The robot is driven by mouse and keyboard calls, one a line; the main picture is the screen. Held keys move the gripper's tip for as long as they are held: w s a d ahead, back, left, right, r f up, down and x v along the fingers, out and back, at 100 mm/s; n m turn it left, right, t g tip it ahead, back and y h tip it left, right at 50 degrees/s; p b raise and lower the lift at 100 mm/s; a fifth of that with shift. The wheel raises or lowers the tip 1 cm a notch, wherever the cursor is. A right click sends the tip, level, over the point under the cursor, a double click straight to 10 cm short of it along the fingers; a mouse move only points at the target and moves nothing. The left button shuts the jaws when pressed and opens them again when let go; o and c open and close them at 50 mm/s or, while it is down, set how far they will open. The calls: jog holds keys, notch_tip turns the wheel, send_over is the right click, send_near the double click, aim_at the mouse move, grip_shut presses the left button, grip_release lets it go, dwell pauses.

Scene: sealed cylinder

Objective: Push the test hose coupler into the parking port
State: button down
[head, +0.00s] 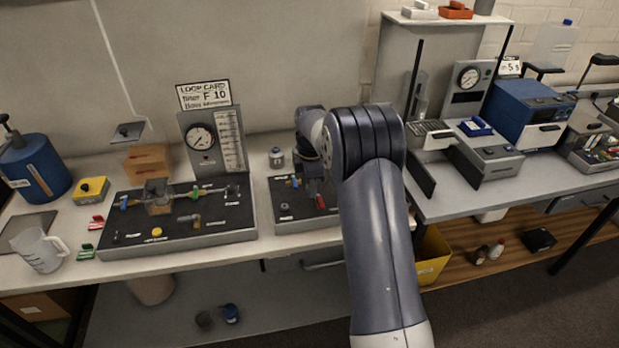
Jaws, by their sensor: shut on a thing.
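My gripper (317,182) points down over the right-hand black board in a grey tray (292,226). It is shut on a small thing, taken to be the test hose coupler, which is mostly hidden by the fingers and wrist. A small red part (320,202) shows just below the fingers; I cannot tell whether it belongs to the coupler. A blue and brass fitting (295,182) sits on the board just left of the gripper. A small grey round part (284,207) lies on the board's left side. I cannot make out which part is the parking port.
A larger black board (215,225) with valves and fittings lies to the left, before a pressure gauge panel (212,140). A small grey jar (276,158) stands behind the right board. A second bench (450,205) with a press begins right of my arm.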

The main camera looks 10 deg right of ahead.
jog(key=s+f+m+b, duration=0.3)
jog(key=s+f+m, duration=0.8)
jog(key=s+m, duration=0.5)
jog(key=shift+s+a+f+m, duration=0.15)
jog(key=shift+s+f+m, duration=0.1)
jog(key=shift+m, duration=0.75)
